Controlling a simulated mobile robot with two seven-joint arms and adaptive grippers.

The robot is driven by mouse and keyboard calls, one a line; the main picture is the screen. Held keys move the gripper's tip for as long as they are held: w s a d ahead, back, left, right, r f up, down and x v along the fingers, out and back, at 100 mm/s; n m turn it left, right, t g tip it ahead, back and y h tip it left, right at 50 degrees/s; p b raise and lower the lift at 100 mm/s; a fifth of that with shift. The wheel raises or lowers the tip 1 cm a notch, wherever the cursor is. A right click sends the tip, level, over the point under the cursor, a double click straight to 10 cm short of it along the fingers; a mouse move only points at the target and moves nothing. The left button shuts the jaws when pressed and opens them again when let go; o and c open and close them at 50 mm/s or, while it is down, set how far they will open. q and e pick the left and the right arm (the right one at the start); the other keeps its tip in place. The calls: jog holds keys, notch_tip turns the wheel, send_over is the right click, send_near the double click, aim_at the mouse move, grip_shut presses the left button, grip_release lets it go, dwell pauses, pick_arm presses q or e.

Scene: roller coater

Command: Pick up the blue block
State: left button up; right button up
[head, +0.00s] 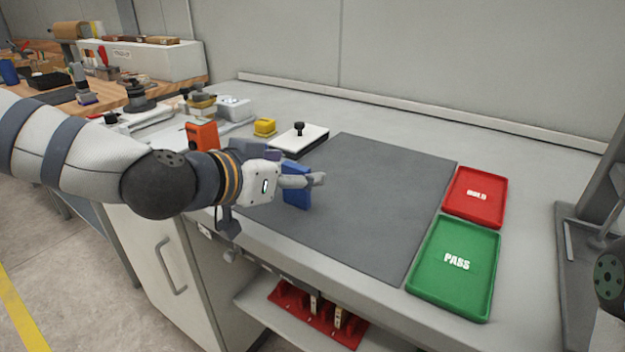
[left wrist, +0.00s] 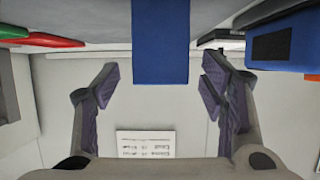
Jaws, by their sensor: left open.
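The blue block (head: 297,192) stands upright near the left edge of the dark grey mat in the head view. My left gripper (head: 312,180) is open at the block, and its fingers cover part of the block's upper portion. In the left wrist view the blue block (left wrist: 160,42) comes down from the top centre, lined up with the gap between the two open fingers of my left gripper (left wrist: 160,85). A gap shows on either side of the block, so the fingers do not appear to touch it. My right gripper is not in view.
The grey mat (head: 350,210) is otherwise clear. A red HOLD tray (head: 492,212) and a green PASS tray (head: 473,301) lie to its right. An orange device (head: 202,136), a small yellow block (head: 265,127) and a white plate with a black knob (head: 314,138) stand behind the gripper.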

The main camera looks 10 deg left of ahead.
pick_arm(q)
jog(key=shift+s+a+r, duration=0.15)
jog(key=shift+s+r, duration=0.2)
jog(key=shift+r, duration=0.05)
jog(key=shift+c, duration=0.2)
jog(key=c, duration=1.2)
jog(key=shift+o, duration=0.2)
